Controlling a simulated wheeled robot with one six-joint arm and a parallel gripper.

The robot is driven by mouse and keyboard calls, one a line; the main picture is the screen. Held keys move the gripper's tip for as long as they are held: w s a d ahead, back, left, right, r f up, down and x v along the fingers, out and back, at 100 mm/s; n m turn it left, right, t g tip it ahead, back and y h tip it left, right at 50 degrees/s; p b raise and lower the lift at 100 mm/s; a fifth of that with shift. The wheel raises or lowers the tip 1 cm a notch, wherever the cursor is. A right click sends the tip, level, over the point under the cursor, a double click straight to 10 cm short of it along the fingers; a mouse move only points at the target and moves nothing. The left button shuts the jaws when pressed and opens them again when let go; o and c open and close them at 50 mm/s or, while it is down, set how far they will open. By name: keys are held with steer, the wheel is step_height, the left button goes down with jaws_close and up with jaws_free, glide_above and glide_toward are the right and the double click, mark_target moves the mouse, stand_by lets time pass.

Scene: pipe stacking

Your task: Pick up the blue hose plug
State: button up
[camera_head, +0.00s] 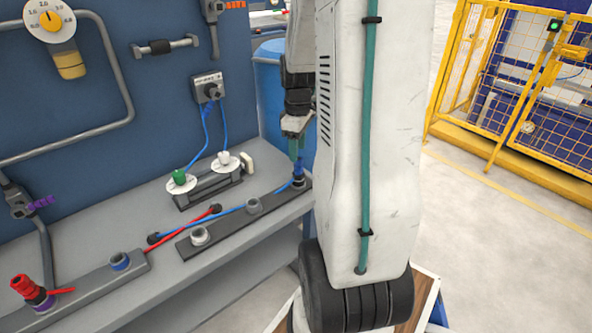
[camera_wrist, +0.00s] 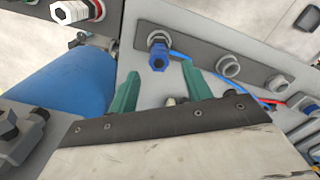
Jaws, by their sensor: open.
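The blue hose plug (camera_head: 298,171) stands upright at the right end of a dark socket strip on the grey bench, with a blue hose running from it to the left. In the wrist view the plug (camera_wrist: 157,55) sits just ahead of my gripper's green fingertips, near the middle of the space between them. My gripper (camera_head: 296,146) is open, empty and points down above the plug. The wrist view shows both fingers (camera_wrist: 159,72) spread apart. Whether a finger touches the plug cannot be told. My arm hides part of the bench's right side.
Grey sockets (camera_head: 200,236) share the strip. A red hose plug (camera_head: 26,287) stands at the front left. Green and white knobs on round plates (camera_head: 181,180) stand behind the strip, near the blue back panel (camera_head: 150,90). A blue barrel (camera_wrist: 65,92) is beside the bench.

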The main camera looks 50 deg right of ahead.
mark_target(299, 159)
step_height(299, 159, down, 7)
steer(key=shift+s+r, duration=0.1)
steer(key=shift+r, duration=0.1)
jaws_close()
stand_by(0.3)
